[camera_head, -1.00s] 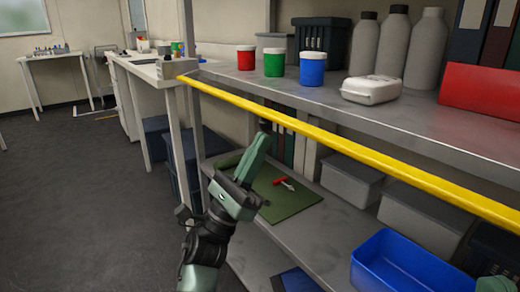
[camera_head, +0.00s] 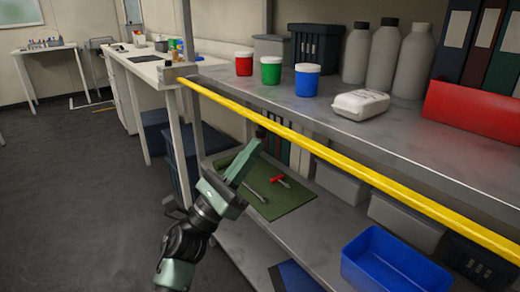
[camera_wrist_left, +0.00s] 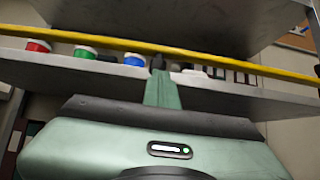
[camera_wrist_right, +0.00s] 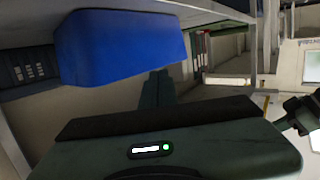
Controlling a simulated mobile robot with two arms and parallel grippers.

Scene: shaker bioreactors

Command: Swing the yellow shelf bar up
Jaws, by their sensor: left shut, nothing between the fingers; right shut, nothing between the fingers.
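The yellow shelf bar (camera_head: 400,190) runs along the front of the upper shelf, from the post at the left to the right edge of the head view. It also crosses the left wrist view (camera_wrist_left: 100,42). My left gripper (camera_head: 256,146) is shut and empty, its fingertips pointing up, a little below the bar in the head view. In the left wrist view its fingertips (camera_wrist_left: 158,63) overlap the bar's lower edge; contact cannot be told. My right gripper (camera_wrist_right: 158,75) is shut and empty, seen only in the right wrist view, near the blue bin (camera_wrist_right: 120,50).
The lower shelf has a green mat (camera_head: 285,200) with tools and a blue bin (camera_head: 385,265). The floor at left is clear.

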